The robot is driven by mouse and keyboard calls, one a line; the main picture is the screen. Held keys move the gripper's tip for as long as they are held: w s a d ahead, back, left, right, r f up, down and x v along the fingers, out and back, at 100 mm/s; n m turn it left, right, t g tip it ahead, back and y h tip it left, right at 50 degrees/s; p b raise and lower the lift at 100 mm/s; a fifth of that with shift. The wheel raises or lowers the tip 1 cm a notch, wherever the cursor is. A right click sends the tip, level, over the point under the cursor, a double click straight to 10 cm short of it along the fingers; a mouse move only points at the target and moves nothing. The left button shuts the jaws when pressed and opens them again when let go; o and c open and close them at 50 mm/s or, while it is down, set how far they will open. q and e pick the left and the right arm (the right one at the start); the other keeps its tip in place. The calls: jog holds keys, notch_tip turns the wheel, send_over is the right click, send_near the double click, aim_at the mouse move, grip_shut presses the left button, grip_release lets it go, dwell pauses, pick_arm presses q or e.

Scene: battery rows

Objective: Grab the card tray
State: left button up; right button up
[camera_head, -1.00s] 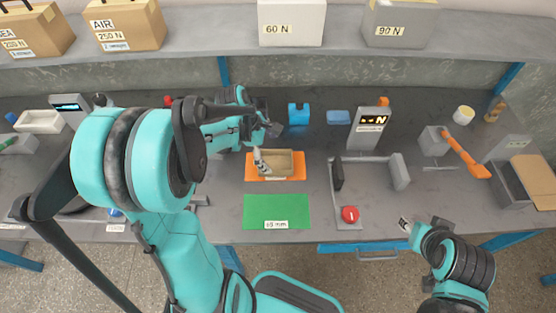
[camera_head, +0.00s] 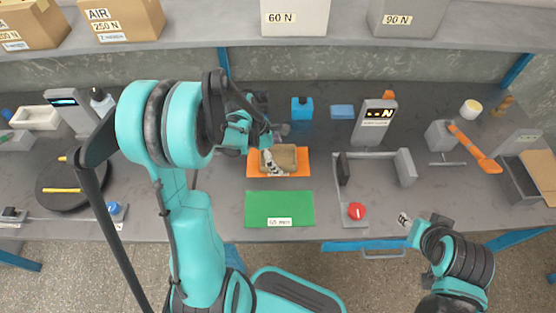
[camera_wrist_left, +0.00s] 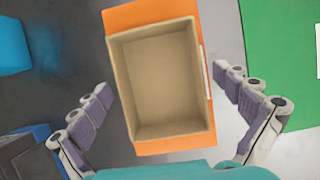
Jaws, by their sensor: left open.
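The card tray, an open tan box (camera_head: 285,158), sits on an orange mat (camera_head: 304,162) near the middle of the bench. In the left wrist view the tray (camera_wrist_left: 165,80) looks empty, with a pale label strip along its right side. My left gripper (camera_wrist_left: 165,92) is open above the tray, with one finger on each side of it. Gaps show between the fingers and the tray walls. In the head view my left gripper (camera_head: 270,156) partly covers the tray's left end. My right gripper (camera_head: 404,220) hangs near the bench's front edge; its jaw opening is too small to tell.
A green mat (camera_head: 279,204) lies in front of the orange one. A grey fixture with a red button (camera_head: 357,211) stands to the right, and a blue block (camera_head: 302,108) stands behind. A black turntable (camera_head: 72,187) is at left. Boxes stand on the shelf above.

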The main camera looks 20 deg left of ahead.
pick_arm(q)
jog(key=shift+f+b, duration=0.2)
jog(key=shift+b, duration=0.1)
dwell(0.5)
jog(key=c, duration=1.1)
